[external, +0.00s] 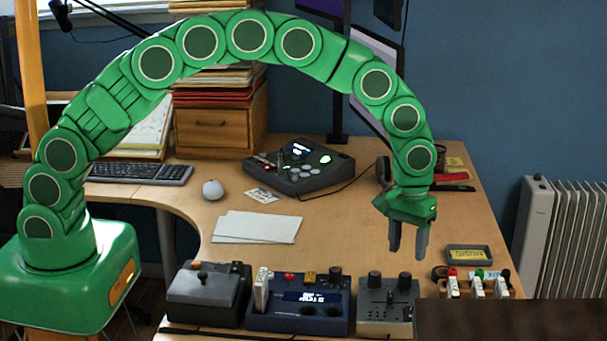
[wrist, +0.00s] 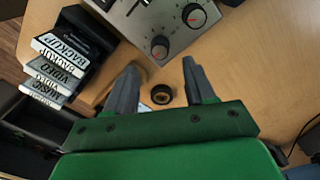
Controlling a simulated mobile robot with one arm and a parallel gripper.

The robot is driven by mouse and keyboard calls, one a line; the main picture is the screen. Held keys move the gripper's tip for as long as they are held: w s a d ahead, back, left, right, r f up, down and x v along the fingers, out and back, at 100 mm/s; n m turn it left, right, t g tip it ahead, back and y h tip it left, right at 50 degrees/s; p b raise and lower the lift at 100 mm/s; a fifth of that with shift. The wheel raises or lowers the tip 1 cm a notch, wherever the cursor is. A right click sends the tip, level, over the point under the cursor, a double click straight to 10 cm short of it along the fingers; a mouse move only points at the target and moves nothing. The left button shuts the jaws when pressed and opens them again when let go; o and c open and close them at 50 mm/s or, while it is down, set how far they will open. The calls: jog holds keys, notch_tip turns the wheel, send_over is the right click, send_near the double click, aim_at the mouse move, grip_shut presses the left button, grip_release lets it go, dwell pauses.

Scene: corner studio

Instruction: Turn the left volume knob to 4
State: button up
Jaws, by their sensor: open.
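A grey control box (external: 388,312) with two dark knobs stands at the front of the desk. Its left knob (external: 375,278) and right knob (external: 405,280) sit on its back part. The wrist view shows the box (wrist: 150,22) from above, turned around, so the left knob (wrist: 194,15) appears farther right and the right knob (wrist: 160,47) nearer my fingers. Both have red markings; the settings are too small to read. My gripper (external: 407,250) is open and empty above and behind the box, fingers down. Its fingertips (wrist: 160,68) touch neither knob in view.
A blue box (external: 298,308) and a grey joystick box (external: 208,293) stand left of the control box. A rack (external: 478,289) of labelled white cases stands right. A tape roll (wrist: 161,94) lies behind the box. A dark surface (external: 510,320) blocks the front right corner.

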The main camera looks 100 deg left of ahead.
aim_at(413, 282)
notch_tip(413, 282, down, 6)
jog(key=shift+f, duration=0.15)
dwell(0.3)
grip_shut()
